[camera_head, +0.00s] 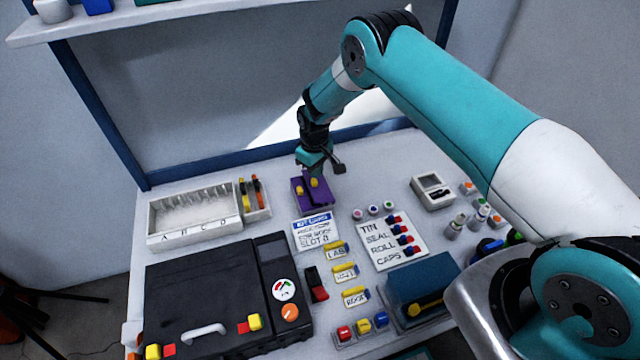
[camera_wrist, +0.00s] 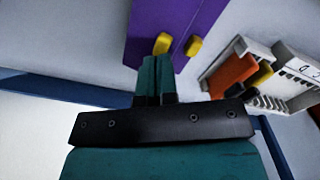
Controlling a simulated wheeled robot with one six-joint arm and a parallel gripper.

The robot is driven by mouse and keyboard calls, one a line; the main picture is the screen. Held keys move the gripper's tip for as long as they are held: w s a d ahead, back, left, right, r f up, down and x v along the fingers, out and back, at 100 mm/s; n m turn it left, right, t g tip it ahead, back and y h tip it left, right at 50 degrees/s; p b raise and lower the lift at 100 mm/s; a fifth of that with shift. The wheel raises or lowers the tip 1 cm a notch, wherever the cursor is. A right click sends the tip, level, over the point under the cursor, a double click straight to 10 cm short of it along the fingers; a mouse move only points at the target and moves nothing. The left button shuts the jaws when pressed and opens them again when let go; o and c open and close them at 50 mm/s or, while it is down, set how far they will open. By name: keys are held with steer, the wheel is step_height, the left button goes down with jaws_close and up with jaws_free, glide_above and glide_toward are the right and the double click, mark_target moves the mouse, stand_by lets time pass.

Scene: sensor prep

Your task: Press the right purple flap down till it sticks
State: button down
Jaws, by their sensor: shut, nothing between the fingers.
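A purple case with two flaps (camera_head: 324,197) sits at the back middle of the bench. Each flap carries a yellow tab, a left one (camera_head: 300,190) and a right one (camera_head: 315,183). The purple surface also shows in the wrist view (camera_wrist: 160,18), with a seam between the tabs. My gripper (camera_head: 315,172) is shut and empty, pointing down just behind the right tab. In the wrist view its fingertips (camera_wrist: 157,62) are close to the left-hand tab there (camera_wrist: 162,43). I cannot tell whether they touch the flap or whether it lies flat.
A white compartment tray (camera_head: 195,215) and a holder with coloured pens stand to the left. A printed card (camera_head: 316,232) lies in front of the purple case. A black case (camera_head: 205,295) fills the front left. A blue back rail runs behind the bench.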

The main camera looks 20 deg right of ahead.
mark_target(315, 180)
steer(key=shift+f+b, duration=1.55)
steer(key=shift+f, duration=0.25)
stand_by(0.5)
stand_by(0.7)
steer(key=shift+r+p, duration=2)
steer(key=shift+r, duration=1.55)
